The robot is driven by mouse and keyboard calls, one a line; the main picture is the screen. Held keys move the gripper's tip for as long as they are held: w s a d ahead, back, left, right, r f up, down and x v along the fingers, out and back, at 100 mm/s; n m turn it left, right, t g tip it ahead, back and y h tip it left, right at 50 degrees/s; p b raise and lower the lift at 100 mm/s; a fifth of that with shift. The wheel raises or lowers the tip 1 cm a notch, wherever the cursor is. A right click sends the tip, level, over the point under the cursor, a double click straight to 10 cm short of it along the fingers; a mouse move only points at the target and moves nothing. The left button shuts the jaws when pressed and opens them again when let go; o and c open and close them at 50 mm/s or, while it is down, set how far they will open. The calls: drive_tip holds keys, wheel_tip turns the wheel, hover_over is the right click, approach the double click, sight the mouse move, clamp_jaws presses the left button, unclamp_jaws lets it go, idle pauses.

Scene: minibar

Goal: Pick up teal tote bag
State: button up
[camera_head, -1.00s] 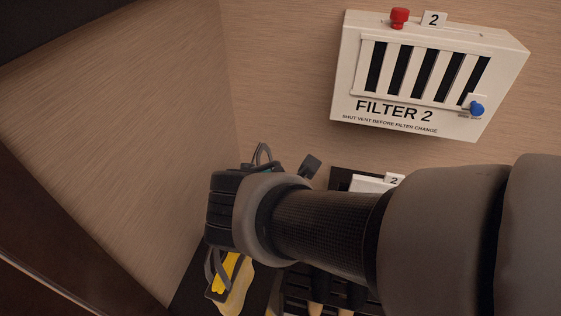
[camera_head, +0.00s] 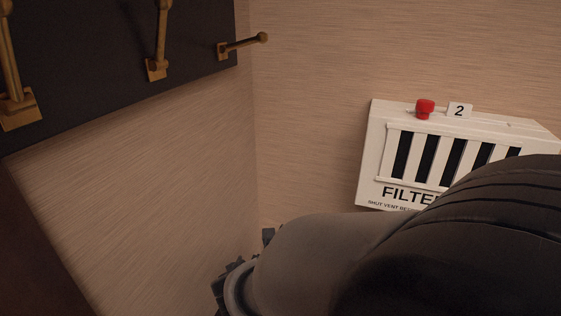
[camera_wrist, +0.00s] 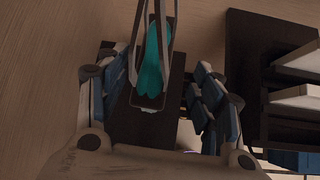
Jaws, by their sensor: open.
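The teal tote bag (camera_wrist: 151,68) shows in the wrist view, upper middle, as a narrow teal shape with long grey straps running up past the frame's top edge. It lies between the two spread fingers of my gripper (camera_wrist: 157,72), in line with the gap, and neither finger visibly touches it. How far it is from the fingertips is hard to tell. In the head view my gripper shows only in part at the bottom, left of centre, behind my arm. The bag is not visible there.
Brass hooks (camera_head: 242,46) stick out from a dark panel (camera_head: 100,65) at upper left in the head view. A white FILTER 2 box (camera_head: 370,150) with a red knob (camera_head: 425,108) hangs at right, partly behind my arm. Dark shelving with pale slabs (camera_wrist: 295,97) stands right in the wrist view.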

drive_tip(key=b+x, duration=0.1)
drive_tip(key=x, duration=0.4)
drive_tip(key=shift+w+a+f+b, duration=0.1)
drive_tip(key=shift+w+b, duration=0.2)
clamp_jaws()
idle(0.5)
